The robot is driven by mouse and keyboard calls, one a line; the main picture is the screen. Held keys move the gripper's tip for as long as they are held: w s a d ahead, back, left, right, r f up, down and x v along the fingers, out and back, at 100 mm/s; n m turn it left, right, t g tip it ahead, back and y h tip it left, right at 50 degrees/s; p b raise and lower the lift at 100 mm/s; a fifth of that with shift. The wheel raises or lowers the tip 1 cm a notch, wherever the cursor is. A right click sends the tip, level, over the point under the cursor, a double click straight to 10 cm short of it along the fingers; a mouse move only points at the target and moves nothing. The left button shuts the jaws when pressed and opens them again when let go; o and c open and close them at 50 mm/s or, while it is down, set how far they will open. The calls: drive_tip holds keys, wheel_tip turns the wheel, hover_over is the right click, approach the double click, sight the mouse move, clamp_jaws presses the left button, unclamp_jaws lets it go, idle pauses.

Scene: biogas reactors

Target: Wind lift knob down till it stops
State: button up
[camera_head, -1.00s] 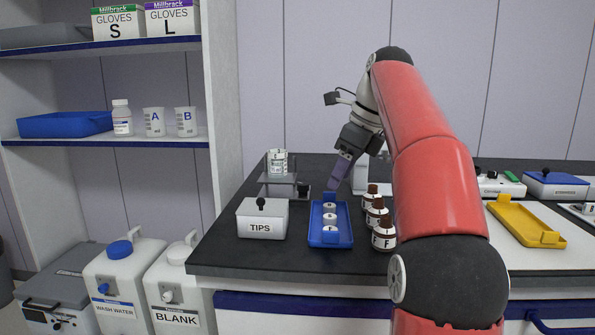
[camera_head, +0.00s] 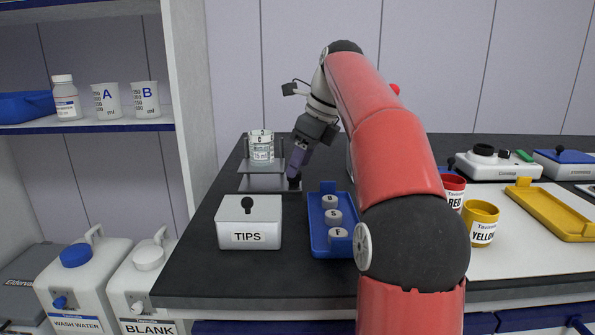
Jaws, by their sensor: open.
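A white TIPS box (camera_head: 250,228) stands in front of the lift. A blue tray (camera_head: 320,247) with several grey lidded pots is to its right. Red (camera_head: 453,190) and yellow (camera_head: 481,223) cups stand right of my arm. Bare black bench lies left of the lift.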

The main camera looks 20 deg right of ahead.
drive_tip(key=shift+x, duration=0.85)
drive_tip(key=c, duration=1)
drive_tip(key=shift+o, duration=0.2)
drive_tip(key=shift+r+p, duration=0.1)
drive_tip(key=shift+p, duration=0.2)
